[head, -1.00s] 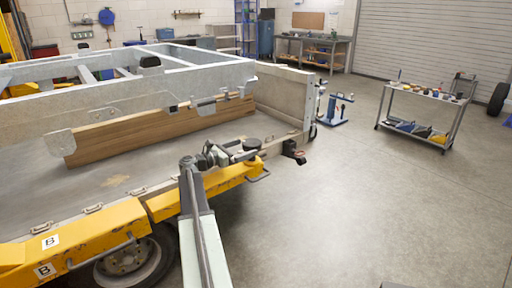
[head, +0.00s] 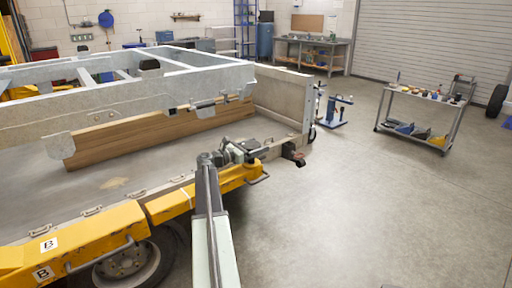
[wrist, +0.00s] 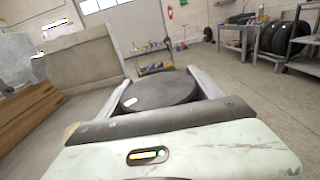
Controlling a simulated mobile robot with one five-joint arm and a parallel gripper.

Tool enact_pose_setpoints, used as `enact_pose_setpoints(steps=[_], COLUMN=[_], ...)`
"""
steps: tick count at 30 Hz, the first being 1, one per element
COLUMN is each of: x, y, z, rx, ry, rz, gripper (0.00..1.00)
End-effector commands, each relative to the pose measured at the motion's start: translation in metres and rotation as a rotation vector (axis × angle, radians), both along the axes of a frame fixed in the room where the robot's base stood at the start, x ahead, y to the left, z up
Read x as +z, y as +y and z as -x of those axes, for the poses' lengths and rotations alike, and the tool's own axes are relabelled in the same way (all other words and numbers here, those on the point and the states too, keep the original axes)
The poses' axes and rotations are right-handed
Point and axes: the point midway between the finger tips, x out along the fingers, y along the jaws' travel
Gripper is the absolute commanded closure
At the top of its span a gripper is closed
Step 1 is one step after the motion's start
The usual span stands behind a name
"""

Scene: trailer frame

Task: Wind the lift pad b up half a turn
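A dark round pad, which I take as lift pad b (wrist: 165,90), lies between the two grey fingers of my gripper (wrist: 162,84) in the wrist view. It has a small white mark near its left edge. The fingers stand wide apart, one on each side of it. They look close to its rim, but I cannot tell if they touch. In the head view my gripper (head: 250,149) is at the far end of a yellow lift arm (head: 172,206), and mostly hides the pad.
A grey metal frame (head: 130,105) and wooden beam (head: 150,138) stand to the left. Yellow parts with B labels (head: 48,244) and a wheel (head: 125,262) are at lower left. A tool trolley (head: 425,98) and blue stand (head: 332,112) stand beyond. The floor at right is clear.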

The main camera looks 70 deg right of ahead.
Motion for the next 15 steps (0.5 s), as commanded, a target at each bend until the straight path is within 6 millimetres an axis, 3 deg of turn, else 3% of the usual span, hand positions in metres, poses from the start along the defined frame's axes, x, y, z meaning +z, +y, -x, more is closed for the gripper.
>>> enact_pose_setpoints(steps=[8, 15], x=[-0.0001, -0.0001], y=[0.0012, 0.0013], z=[0.0001, -0.0019], rx=[0.040, 0.183], ry=[0.000, 0.000], rz=[0.000, 0.000], gripper=[0.65, 0.65])
